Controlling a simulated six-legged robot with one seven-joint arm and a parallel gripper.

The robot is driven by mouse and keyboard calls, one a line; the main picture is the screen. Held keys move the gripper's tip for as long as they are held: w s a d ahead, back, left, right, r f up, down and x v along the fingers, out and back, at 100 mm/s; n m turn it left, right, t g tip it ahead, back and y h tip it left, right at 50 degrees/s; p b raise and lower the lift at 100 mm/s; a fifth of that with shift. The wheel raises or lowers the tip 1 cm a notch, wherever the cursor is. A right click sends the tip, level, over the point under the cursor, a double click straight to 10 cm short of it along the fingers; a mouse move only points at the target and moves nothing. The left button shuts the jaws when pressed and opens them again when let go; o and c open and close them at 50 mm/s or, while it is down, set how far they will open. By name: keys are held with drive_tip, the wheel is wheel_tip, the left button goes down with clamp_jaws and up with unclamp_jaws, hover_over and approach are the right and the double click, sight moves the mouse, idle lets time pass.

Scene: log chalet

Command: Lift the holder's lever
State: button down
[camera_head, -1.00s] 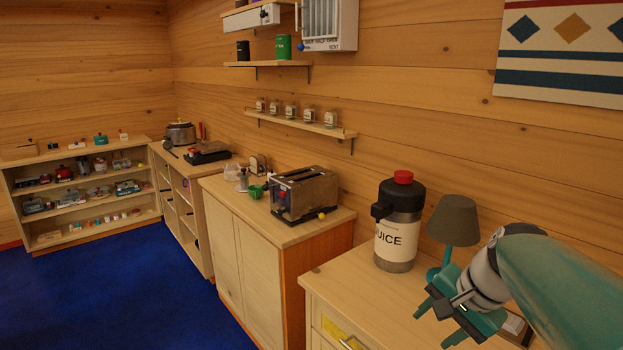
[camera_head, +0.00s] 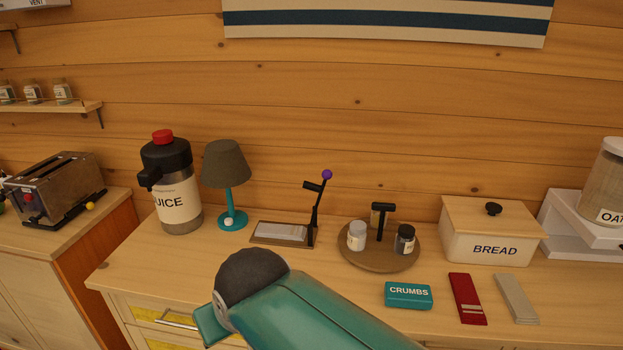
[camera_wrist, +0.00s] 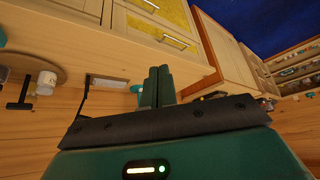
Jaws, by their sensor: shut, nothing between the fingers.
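The holder (camera_head: 280,234) is a flat brown tray with a pale pad or stack in it, on the counter right of the lamp. Its dark lever (camera_head: 317,210) stands at the tray's right end, leaning slightly right. It has a purple ball (camera_head: 327,174) on top and a short dark bar sticking out left. In the wrist view, which looks upside down, the holder (camera_wrist: 108,82) shows left of the fingers. My gripper (camera_wrist: 158,72) is shut and empty, apart from the holder. In the head view my teal arm reaches in front of the counter and its fingers are mostly hidden.
A juice jug (camera_head: 179,195) and a lamp (camera_head: 226,170) stand left of the holder. A round tray (camera_head: 378,262) with jars is to its right, then a bread box (camera_head: 488,232). A crumbs box (camera_head: 408,295) lies in front. The counter's left front is clear.

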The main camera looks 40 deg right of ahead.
drive_tip(key=w+d+m+t+h, duration=0.3)
drive_tip(key=w+d+m, duration=0.45)
drive_tip(key=d, duration=0.65)
drive_tip(key=w+d+m+t+h, duration=0.3)
drive_tip(key=w+d+m, duration=0.45)
drive_tip(key=d, duration=0.65)
drive_tip(key=s+d+f+m+t, duration=0.3)
drive_tip(key=s+d+m+t, duration=0.1)
drive_tip(key=d, duration=0.5)
drive_tip(key=s+d+f+m+t, duration=0.3)
drive_tip(key=d+m, duration=0.2)
drive_tip(key=d, duration=0.3)
drive_tip(key=a+r+x, duration=0.1)
drive_tip(key=a+x, duration=0.1)
drive_tip(key=x, duration=1)
drive_tip(key=shift+w, duration=0.7)
drive_tip(key=shift+a, duration=0.15)
